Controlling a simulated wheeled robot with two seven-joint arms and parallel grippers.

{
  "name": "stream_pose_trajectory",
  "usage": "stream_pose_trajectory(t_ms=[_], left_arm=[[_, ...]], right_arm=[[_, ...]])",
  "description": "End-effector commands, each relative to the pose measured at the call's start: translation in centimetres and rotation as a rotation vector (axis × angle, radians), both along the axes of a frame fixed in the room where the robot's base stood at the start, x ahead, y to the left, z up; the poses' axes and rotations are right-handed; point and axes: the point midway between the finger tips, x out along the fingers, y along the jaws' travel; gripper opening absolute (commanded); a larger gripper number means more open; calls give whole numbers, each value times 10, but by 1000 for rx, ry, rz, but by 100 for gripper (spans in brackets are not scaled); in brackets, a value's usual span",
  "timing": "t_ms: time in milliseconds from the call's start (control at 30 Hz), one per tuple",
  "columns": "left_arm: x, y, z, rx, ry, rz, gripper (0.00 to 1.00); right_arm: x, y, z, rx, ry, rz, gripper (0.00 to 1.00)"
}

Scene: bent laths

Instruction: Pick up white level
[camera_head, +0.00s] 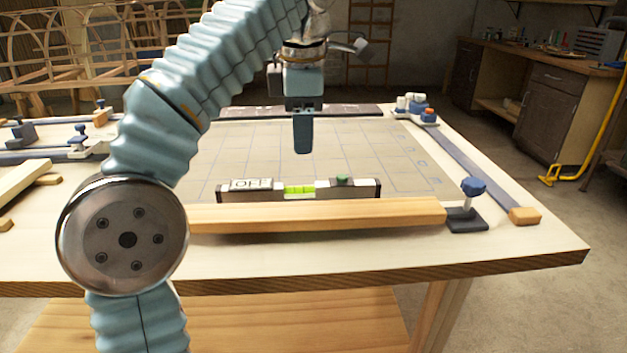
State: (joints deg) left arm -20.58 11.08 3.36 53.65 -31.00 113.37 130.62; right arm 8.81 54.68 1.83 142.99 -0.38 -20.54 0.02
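The white level (362,190) lies lengthwise left to right near the middle of the workbench. It has dark ends, a lime-green vial at its centre and a label reading "OFF" at its left. A wooden bar in front hides its lower edge. My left gripper (303,136) points down above and behind the level, clear of it. Its fingers overlap from this side, so I cannot tell whether they are open or shut. My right gripper is not in view.
The wooden bar (320,216) runs along the level's front side. A blue-knobbed clamp (470,203) stands at the bar's right end. A long blue-grey strip (455,165) lies along the right side of the workbench (530,248). The gridded sheet (370,150) behind the level is mostly bare.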

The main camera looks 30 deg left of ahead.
Motion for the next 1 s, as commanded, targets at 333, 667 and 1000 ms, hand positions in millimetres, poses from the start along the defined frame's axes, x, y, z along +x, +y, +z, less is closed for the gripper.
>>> stream_pose_trajectory(t_ms=[333, 667, 1000], left_arm=[[9, 7, -62, 1, 4, 3, 38], [16, 9, -95, 0, 4, 0, 38], [24, 12, -134, -1, 1, 2, 38]], right_arm=[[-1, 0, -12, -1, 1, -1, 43], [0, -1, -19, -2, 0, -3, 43], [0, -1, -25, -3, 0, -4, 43]])
